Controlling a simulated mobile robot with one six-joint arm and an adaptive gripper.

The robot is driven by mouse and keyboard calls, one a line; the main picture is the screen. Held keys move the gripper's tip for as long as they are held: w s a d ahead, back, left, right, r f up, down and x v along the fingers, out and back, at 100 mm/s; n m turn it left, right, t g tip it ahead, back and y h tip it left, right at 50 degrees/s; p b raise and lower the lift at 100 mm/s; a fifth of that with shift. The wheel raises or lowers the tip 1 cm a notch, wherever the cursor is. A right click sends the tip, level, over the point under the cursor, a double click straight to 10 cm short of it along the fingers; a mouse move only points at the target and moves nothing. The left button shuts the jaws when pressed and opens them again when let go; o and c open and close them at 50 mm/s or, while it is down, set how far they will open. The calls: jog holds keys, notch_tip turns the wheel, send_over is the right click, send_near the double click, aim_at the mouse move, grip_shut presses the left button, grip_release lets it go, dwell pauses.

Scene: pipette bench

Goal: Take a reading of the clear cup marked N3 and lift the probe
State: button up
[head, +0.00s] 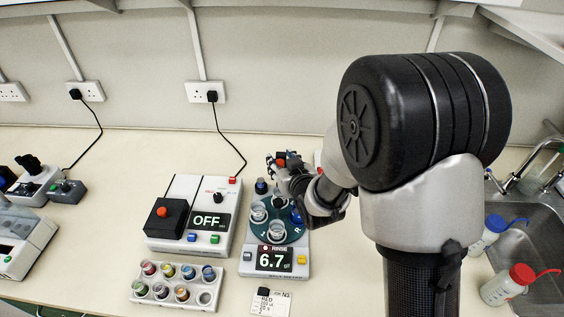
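A white meter (260,262) shows 6.7 on its display, with the word RINSE above it. A dark green round carousel (263,239) on it bears clear cups, one at the front (277,234) and one at the left (258,213). I cannot read N3 on any cup. A dark blue-topped piece (261,187) stands behind the carousel; I cannot tell if it is the probe. My gripper (284,172) is over the back right of the carousel. Its fingers are small and dark, so I cannot tell whether they hold anything. My arm hides the area to the right.
A card (271,304) bearing N3 and RED lies in front of the meter. A white box (189,188) reading OFF stands left. A rack (163,297) of colored vials is at front left. A sink (545,240) with blue-capped (485,237) and red-capped (503,288) bottles is at right.

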jog(key=shift+s, duration=0.1)
jog(key=v, duration=0.7)
jog(key=shift+s, duration=0.2)
jog(key=shift+d+r, duration=0.1)
jog(key=s+d+r+m+g+h, duration=0.2)
jog(key=s+d+r+g+h, duration=0.15)
jog(key=s+d+r, duration=0.5)
jog(key=s+d+m+g, duration=0.1)
jog(key=s+d+g, duration=0.1)
jog(key=s, duration=0.7)
jog(key=s+d+m+g+h, duration=0.1)
jog(key=s+d+g, duration=0.1)
jog(key=s, duration=0.8)
jog(key=shift+d+r, duration=0.4)
jog(key=shift+d, duration=0.15)
